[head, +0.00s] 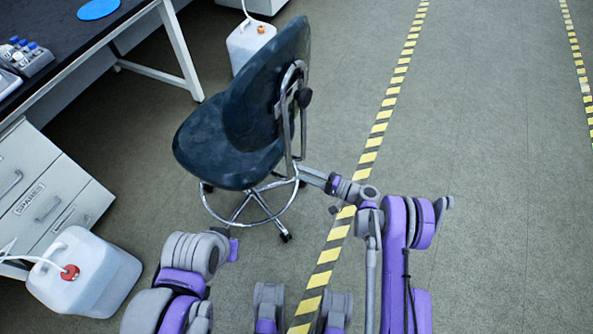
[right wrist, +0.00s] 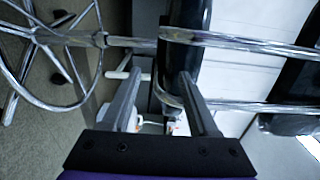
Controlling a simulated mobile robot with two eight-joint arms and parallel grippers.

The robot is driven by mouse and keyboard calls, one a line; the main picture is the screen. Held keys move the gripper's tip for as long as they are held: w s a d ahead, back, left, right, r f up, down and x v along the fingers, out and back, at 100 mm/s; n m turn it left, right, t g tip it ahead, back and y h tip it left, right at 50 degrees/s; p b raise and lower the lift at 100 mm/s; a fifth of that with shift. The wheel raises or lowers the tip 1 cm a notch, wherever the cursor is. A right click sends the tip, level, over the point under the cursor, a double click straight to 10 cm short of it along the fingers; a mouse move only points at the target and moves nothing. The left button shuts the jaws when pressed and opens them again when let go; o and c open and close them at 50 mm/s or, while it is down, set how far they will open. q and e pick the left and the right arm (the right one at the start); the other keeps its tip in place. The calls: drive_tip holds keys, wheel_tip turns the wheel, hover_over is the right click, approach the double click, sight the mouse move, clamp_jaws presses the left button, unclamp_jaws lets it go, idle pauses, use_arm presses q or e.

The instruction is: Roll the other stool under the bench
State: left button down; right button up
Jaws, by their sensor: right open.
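The stool (head: 225,150) has a dark blue seat and backrest, chrome back supports and a chrome foot ring on castors. It stands upright on the open floor, to the right of the bench (head: 62,22). My right gripper (head: 303,174) is beside the stool's rear, low by the chrome supports. In the right wrist view my right gripper (right wrist: 160,76) is open, its fingers apart at the dark seat edge (right wrist: 186,45) and a bent chrome support bar (right wrist: 240,107). I cannot tell whether they touch.
A white jug with a red cap (head: 85,275) stands by the drawer unit (head: 45,200) at left. Another white jug (head: 250,42) stands behind the stool. A yellow-black floor stripe (head: 378,128) runs right of the stool. The floor beyond it is clear.

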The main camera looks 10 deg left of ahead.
sight(296, 171)
drive_tip(key=shift+b+x, duration=0.4)
drive_tip(key=shift+x, duration=1.9)
drive_tip(key=shift+d, duration=0.1)
clamp_jaws()
drive_tip(key=shift+f, duration=0.1)
